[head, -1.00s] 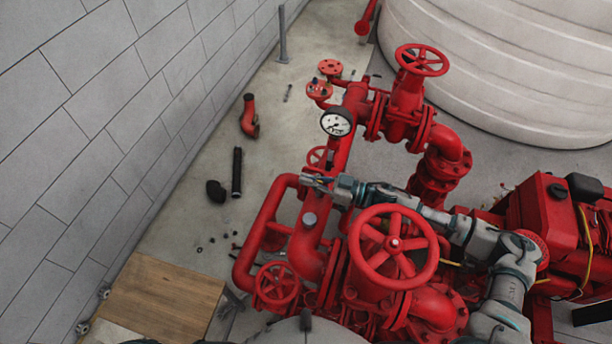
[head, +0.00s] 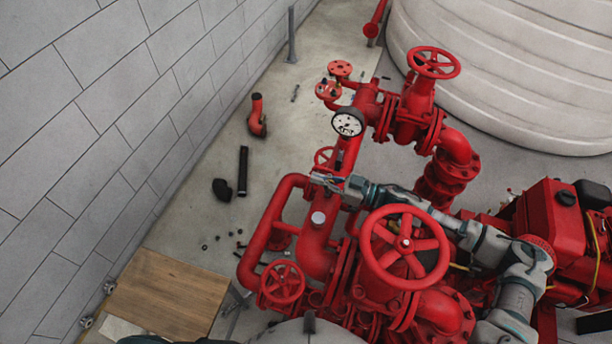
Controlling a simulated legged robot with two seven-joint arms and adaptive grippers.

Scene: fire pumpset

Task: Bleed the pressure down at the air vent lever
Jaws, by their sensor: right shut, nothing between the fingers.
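The red pump pipework carries a white-faced pressure gauge (head: 348,122) at the upper middle. My right gripper (head: 322,180) is shut and empty. It is at the riser pipe below the gauge, and its arm comes in from the right behind the large red handwheel (head: 405,244). I cannot make out the air vent lever for sure; small parts near the fingertips are too fine to tell apart, and contact cannot be told. A round grey cap (head: 318,218) sits on the pipe just below the gripper. My left gripper is not in view.
More handwheels stand at the top (head: 434,63) and lower left (head: 282,283). A red engine block (head: 552,220) is at the right, a large white tank (head: 500,80) behind. Loose pipe pieces (head: 243,171) lie on the floor near the block wall (head: 90,130). A wooden board (head: 165,295) lies at lower left.

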